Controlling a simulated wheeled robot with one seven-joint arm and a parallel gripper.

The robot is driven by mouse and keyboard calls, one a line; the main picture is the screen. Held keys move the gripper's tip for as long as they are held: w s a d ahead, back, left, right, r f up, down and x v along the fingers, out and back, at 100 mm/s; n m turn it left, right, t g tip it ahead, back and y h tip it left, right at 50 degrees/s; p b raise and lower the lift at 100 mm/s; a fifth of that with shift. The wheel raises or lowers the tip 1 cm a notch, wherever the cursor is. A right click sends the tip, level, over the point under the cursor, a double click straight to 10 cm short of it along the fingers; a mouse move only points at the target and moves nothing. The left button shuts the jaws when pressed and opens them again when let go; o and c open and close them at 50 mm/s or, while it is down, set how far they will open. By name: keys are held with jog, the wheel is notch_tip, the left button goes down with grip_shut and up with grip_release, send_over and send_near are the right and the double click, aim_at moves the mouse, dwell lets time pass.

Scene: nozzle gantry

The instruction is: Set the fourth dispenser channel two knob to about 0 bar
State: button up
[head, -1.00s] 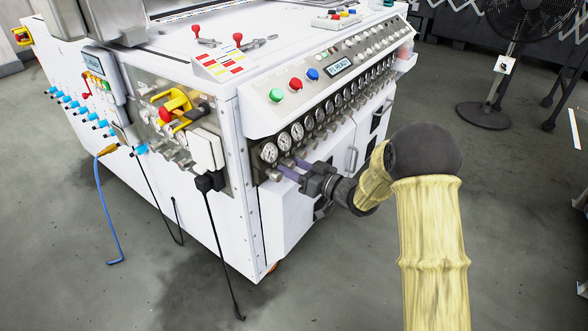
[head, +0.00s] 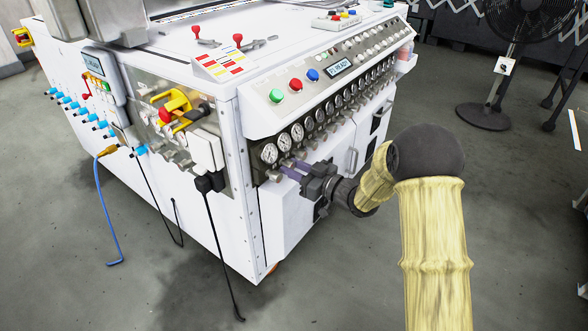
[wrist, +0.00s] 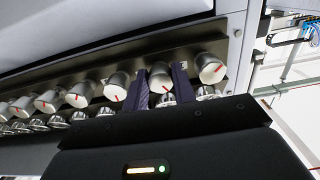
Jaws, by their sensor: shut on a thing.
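A row of silver knobs with red pointer marks runs along the dark panel in the wrist view. My gripper (wrist: 160,88) has its two dark purple fingers on either side of one knob (wrist: 160,76), the second from the right in that view, and is shut on it. This knob's red mark shows near its lower edge. In the head view my gripper (head: 288,169) reaches in under the round gauges (head: 269,153) at the near left end of the row. The held knob is hard to make out there. No channel labels or gauge readings are legible.
Another knob (wrist: 211,68) sits close beside the right finger, and one (wrist: 117,86) close to the left finger. A second row of silver fittings (wrist: 55,122) lies below. Red, green and blue buttons (head: 295,84) are above the gauges.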

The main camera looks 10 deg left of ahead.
jog(key=n+b, duration=0.1)
jog(key=n, duration=0.2)
jog(key=n+b, duration=0.1)
jog(key=n, duration=0.2)
jog(key=shift+w+d+f, duration=0.1)
jog(key=shift+f, duration=0.1)
jog(key=n+b, duration=0.4)
jog(key=n, duration=0.2)
jog(key=shift+n, duration=0.3)
jog(key=n+b, duration=0.5)
jog(key=shift+w+d, duration=0.1)
jog(key=shift+r+n+b, duration=0.2)
jog(key=shift+n+b, duration=1.35)
jog(key=shift+n, duration=0.15)
jog(key=o, duration=1)
jog(key=shift+r, duration=0.15)
